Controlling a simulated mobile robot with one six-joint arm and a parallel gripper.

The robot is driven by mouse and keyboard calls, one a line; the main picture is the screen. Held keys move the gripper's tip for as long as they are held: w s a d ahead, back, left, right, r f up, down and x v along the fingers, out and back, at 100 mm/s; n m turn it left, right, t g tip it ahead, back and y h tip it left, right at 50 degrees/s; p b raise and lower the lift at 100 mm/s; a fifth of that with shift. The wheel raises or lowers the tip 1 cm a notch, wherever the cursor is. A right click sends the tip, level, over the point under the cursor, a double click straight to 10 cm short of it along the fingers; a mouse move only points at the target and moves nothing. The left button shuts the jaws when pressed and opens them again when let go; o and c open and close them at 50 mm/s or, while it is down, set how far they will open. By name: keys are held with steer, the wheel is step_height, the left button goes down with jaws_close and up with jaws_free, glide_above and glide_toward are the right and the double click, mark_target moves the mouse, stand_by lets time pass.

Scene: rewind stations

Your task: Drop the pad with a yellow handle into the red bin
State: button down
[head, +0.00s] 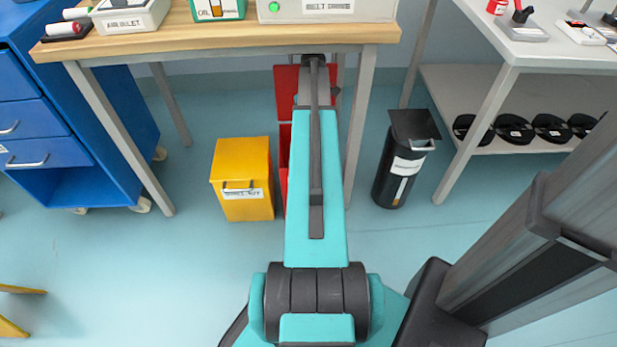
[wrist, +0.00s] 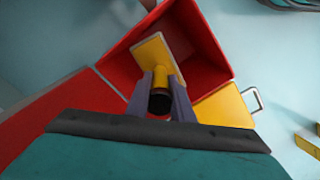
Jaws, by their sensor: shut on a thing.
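The red bin (wrist: 205,35) stands open below my gripper in the wrist view. In the head view the red bin (head: 283,170) is mostly hidden behind my arm, with a red lid panel (head: 286,78) raised behind it. My gripper (wrist: 161,88) is shut on the pad (wrist: 151,54), a tan-yellow flat piece with a yellow part beside the fingers and a dark round end between them. In the wrist view the pad appears over the bin's opening; its height above the bin cannot be told. In the head view the gripper and pad are hidden by my arm.
A blue drawer cabinet (head: 85,110) is at left.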

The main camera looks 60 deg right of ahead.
steer(key=shift+f+b, duration=0.7)
steer(key=shift+f, duration=0.25)
steer(key=c, duration=1.5)
jaws_free()
steer(key=shift+r+p, duration=1.15)
steer(key=shift+r, duration=2.65)
